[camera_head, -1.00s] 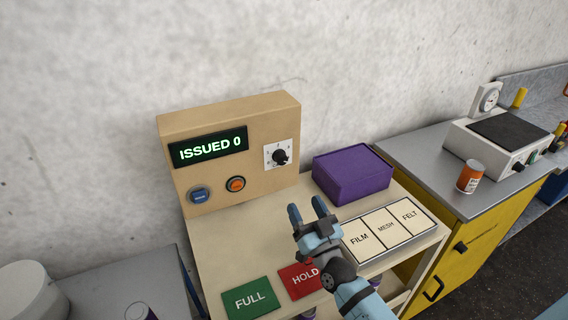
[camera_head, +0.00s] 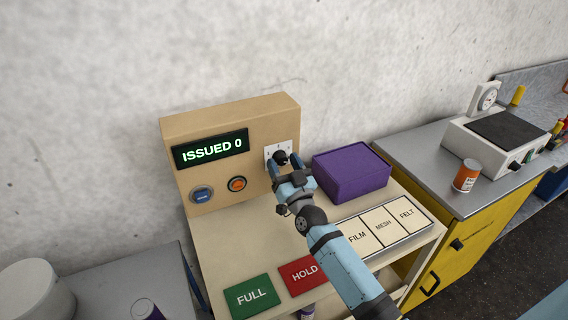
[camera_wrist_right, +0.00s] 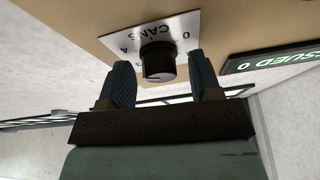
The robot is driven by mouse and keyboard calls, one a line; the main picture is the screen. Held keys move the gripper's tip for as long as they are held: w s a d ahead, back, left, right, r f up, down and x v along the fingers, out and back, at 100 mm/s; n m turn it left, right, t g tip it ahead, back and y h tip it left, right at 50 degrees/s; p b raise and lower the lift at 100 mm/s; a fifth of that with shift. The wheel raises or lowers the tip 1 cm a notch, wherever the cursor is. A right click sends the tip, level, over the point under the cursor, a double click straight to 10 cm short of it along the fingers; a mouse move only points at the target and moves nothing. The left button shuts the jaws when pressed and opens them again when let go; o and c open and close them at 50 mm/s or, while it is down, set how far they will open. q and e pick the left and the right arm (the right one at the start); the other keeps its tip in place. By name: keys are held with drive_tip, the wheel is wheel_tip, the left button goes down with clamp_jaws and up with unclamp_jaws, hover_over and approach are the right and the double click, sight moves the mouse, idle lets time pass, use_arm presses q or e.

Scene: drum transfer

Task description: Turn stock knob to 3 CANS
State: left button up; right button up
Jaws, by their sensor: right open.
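The black stock knob (camera_head: 280,157) sits on a white dial plate (camera_head: 269,151) on the front of the tan box (camera_head: 220,163). In the right wrist view the knob (camera_wrist_right: 158,63) shows with the plate (camera_wrist_right: 141,35), marked "CANS", "4" and "0". My right gripper (camera_head: 284,165) is at the knob, its two open fingers (camera_wrist_right: 162,82) on either side of it with gaps. Part of the dial is hidden behind the gripper in the head view. The display (camera_head: 210,149) reads "ISSUED 0". My left gripper is not in view.
A blue button (camera_head: 202,194) and an orange button (camera_head: 237,184) are left of the dial. A purple box (camera_head: 351,172) stands close on the right. FULL (camera_head: 251,296) and HOLD (camera_head: 303,272) mats and a labelled tray (camera_head: 431,231) lie in front.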

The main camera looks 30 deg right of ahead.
drive_tip(key=shift+c, duration=0.2)
drive_tip(key=c, duration=0.9)
drive_tip(key=shift+n, duration=0.5)
drive_tip(key=n+y, duration=0.2)
drive_tip(key=shift+d+n+p, duration=0.1)
drive_tip(key=shift+n+p, duration=0.2)
drive_tip(key=shift+p, duration=0.1)
drive_tip(key=n+y, duration=0.1)
drive_tip(key=n, duration=0.1)
drive_tip(key=n+y+p, duration=0.1)
drive_tip(key=n, duration=0.2)
drive_tip(key=shift+d+r+g+y, duration=0.1)
drive_tip(key=shift+r+g+y, duration=0.05)
drive_tip(key=shift+g+y, duration=0.2)
drive_tip(key=n+g+y+p, duration=0.1)
drive_tip(key=n, duration=0.2)
drive_tip(key=n+g+y+p, duration=0.1)
drive_tip(key=n, duration=0.3)
drive_tip(key=shift+n+y, duration=0.25)
drive_tip(key=shift+n, duration=0.15)
